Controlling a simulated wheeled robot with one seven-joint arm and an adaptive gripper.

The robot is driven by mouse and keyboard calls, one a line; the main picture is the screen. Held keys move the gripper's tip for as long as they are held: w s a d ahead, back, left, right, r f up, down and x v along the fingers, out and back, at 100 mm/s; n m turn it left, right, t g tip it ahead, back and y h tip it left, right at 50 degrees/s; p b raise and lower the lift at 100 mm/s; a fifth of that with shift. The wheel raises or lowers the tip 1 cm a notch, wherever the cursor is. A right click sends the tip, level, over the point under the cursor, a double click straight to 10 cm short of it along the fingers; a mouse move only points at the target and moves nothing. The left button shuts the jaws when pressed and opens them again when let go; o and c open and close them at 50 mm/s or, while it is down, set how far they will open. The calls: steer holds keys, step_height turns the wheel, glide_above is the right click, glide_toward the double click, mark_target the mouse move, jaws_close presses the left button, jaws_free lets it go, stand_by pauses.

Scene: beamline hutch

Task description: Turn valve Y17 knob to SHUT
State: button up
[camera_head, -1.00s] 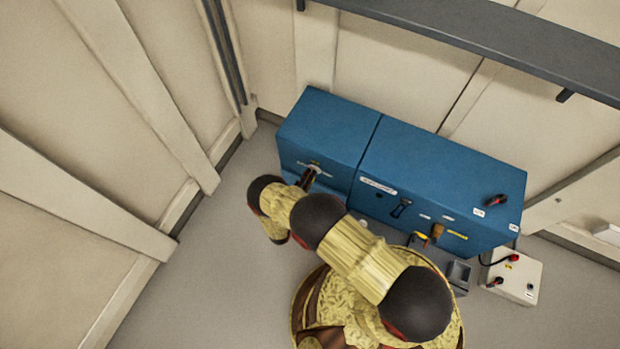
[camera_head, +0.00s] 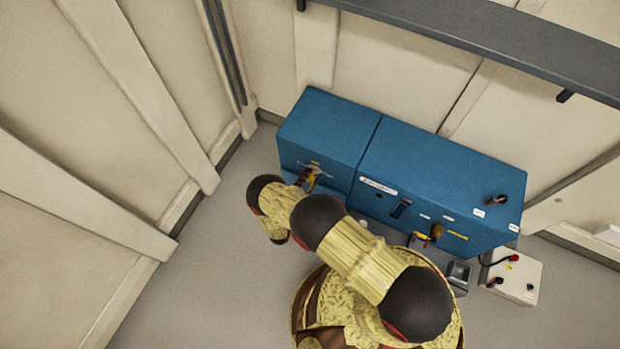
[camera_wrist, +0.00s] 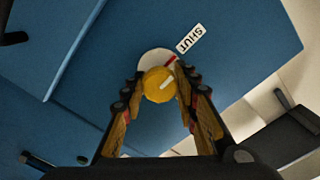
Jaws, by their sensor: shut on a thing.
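A yellow round knob (camera_wrist: 158,88) with a short white line on its face shows in the wrist view, in front of a white disc (camera_wrist: 147,58). The white line slants toward the upper right. My gripper (camera_wrist: 161,78) is shut on the knob, one finger on each side. In the head view my gripper (camera_head: 308,181) is at the front of the left blue cabinet (camera_head: 327,130); the knob is largely hidden there. No Y17 marking is legible.
A longer blue cabinet (camera_head: 440,170) adjoins on the right, with a dark handle (camera_head: 402,208), an orange-brown knob (camera_head: 436,232) and a red-tipped lever (camera_head: 497,200). A pale box (camera_head: 515,275) stands on the floor at right. Floor to the left is clear.

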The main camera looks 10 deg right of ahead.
steer(key=shift+o, duration=0.2)
steer(key=shift+a+f, duration=0.1)
steer(key=o, duration=1.2)
steer(key=shift+c, duration=0.2)
steer(key=v, duration=1.2)
